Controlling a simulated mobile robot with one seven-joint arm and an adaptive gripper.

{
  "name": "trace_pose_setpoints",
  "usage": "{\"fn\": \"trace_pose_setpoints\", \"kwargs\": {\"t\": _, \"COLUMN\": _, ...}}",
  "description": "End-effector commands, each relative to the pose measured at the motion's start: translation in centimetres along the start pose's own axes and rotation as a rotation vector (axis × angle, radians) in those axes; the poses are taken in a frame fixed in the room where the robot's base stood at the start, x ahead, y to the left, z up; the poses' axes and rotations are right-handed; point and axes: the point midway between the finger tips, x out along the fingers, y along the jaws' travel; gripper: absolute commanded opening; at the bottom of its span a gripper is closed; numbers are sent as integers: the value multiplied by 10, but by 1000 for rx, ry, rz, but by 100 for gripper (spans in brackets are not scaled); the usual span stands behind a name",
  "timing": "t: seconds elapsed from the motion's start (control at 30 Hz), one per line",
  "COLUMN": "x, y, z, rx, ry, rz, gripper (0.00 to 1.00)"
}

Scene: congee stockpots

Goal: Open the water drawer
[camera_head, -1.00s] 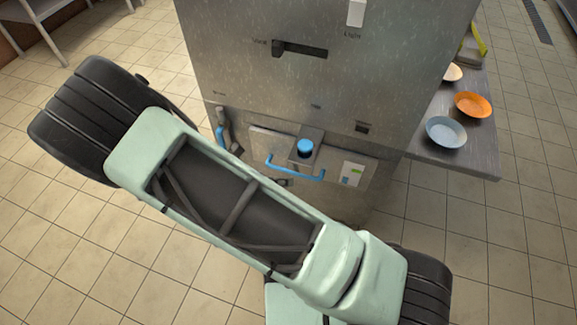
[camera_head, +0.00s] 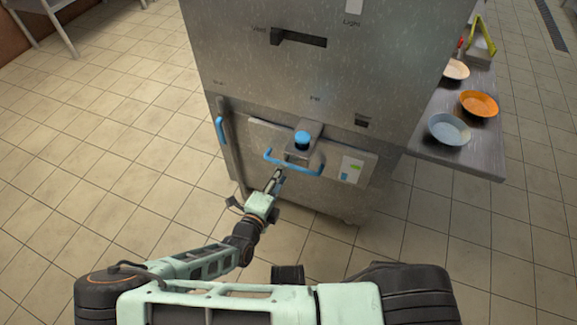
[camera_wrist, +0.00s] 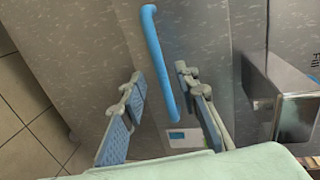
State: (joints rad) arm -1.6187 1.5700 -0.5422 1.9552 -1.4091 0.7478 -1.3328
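The water drawer (camera_head: 330,170) is a grey metal front low on the steel cabinet, and it looks closed. Its blue bar handle (camera_head: 291,166) runs across the front below a blue knob (camera_head: 302,138). My gripper (camera_head: 279,175) is just in front of the handle, reaching up from below. In the wrist view the two fingers (camera_wrist: 165,105) are spread apart, with the blue handle (camera_wrist: 158,62) showing between them. Neither finger appears to touch the handle. I cannot tell whether the handle is fully within the fingers' reach.
A blue vertical handle (camera_head: 219,130) sits on the cabinet's left edge. A box-like metal part (camera_wrist: 282,92) juts out right of the fingers. A side table (camera_head: 480,155) with bowls stands at the right.

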Motion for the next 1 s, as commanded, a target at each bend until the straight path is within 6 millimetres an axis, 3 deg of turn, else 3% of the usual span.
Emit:
{"fn": "trace_pose_setpoints", "kwargs": {"t": 0.1, "x": 24, "y": 3, "z": -1, "rx": 0, "ry": 2, "rz": -2, "gripper": 29}}
{"fn": "trace_pose_setpoints", "kwargs": {"t": 0.3, "x": 52, "y": 2, "z": -1, "rx": 2, "ry": 2, "rz": 0, "gripper": 29}}
{"fn": "trace_pose_setpoints", "kwargs": {"t": 0.73, "x": 62, "y": 0, "z": 0, "rx": 2, "ry": 1, "rz": 2, "gripper": 29}}
{"fn": "trace_pose_setpoints", "kwargs": {"t": 1.0, "x": 61, "y": 0, "z": 0, "rx": 2, "ry": 1, "rz": 1, "gripper": 0}}
